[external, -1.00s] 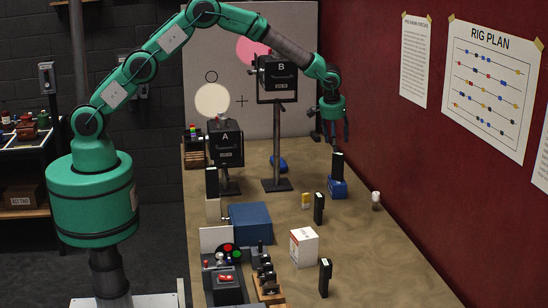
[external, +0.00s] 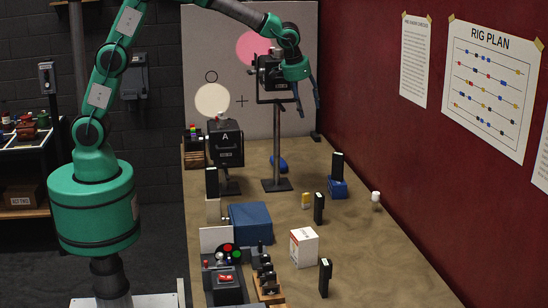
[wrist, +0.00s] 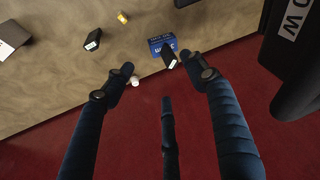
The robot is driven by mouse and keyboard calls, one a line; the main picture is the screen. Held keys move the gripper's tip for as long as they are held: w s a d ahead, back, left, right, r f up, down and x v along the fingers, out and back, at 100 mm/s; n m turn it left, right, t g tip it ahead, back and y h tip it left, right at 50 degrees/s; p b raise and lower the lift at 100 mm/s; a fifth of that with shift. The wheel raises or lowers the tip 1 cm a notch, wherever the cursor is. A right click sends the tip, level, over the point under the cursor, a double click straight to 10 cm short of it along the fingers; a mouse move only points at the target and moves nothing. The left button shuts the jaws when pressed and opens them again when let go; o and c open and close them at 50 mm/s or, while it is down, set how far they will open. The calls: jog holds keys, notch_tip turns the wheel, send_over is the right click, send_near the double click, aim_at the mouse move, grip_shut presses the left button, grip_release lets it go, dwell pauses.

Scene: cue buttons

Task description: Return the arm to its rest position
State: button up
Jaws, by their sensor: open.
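My green arm (external: 103,96) rises from its base at the left and reaches over the table. In the wrist view my gripper (wrist: 158,82) also shows spread, empty fingers, above the table's edge and a red surface. Lamp B (external: 270,75) is partly hidden behind my gripper.
Lamp A (external: 225,150) stands to the left of the lamp B stand. A blue case (external: 250,222), a white box (external: 304,247), a blue box (external: 338,188) and several small dark blocks lie on the table (external: 380,265). A red wall (external: 375,130) bounds the right.

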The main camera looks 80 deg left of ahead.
jog(key=s+d+r+m+t+h+b, duration=0.15)
jog(key=s+r, duration=0.25)
jog(key=s, duration=0.8)
jog(key=s+r+m+y+b, duration=0.1)
jog(key=s+r+m+b, duration=0.2)
jog(key=s, duration=1)
jog(key=s+f+b, duration=0.2)
jog(key=s, duration=1)
jog(key=s+f+h+b, duration=0.1)
jog(key=s+f+b, duration=0.1)
jog(key=s, duration=1)
jog(key=shift+a+f+t, duration=0.4)
jog(key=shift+f+t, duration=0.05)
jog(key=shift+f, duration=0.2)
